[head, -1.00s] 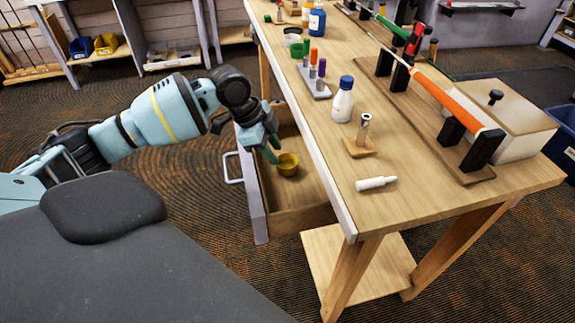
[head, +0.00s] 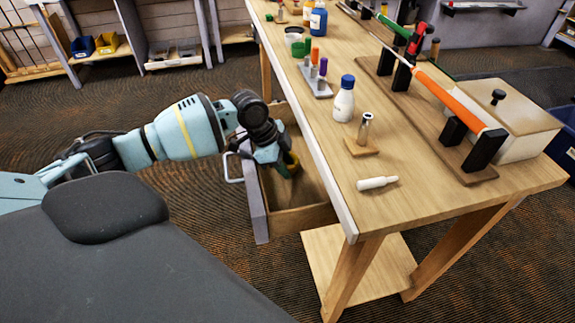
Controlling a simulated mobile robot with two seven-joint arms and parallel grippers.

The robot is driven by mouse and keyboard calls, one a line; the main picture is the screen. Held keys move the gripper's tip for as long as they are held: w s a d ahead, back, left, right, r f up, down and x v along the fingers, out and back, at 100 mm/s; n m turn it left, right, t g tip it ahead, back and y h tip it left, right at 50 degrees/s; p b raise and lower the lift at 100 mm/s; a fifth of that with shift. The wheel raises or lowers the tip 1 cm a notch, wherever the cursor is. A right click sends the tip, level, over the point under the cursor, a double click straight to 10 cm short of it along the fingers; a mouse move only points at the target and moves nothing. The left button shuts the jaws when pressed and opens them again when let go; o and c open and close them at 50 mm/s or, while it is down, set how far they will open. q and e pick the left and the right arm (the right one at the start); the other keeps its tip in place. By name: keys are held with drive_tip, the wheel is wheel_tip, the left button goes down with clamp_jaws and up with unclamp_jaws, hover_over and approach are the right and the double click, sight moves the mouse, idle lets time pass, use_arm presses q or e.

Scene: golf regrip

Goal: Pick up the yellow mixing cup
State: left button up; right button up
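The yellow mixing cup (head: 293,160) is in the open drawer (head: 304,219) under the workbench. Only a small part of it shows; my gripper covers most of it. My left gripper (head: 284,168) reaches down into the drawer, right at the cup. Its fingertips are hard to make out, so I cannot tell whether they are closed around the cup or beside it. My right gripper is out of the picture.
The workbench edge (head: 322,182) runs just right of the drawer. On the bench are a white bottle with blue cap (head: 343,100), a metal cylinder on a wooden base (head: 364,133), a white tube (head: 377,183) and a clamped orange-gripped club (head: 446,95). The drawer's front floor is clear.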

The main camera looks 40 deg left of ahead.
use_arm(q)
clamp_jaws()
drive_tip(key=shift+r, duration=0.1)
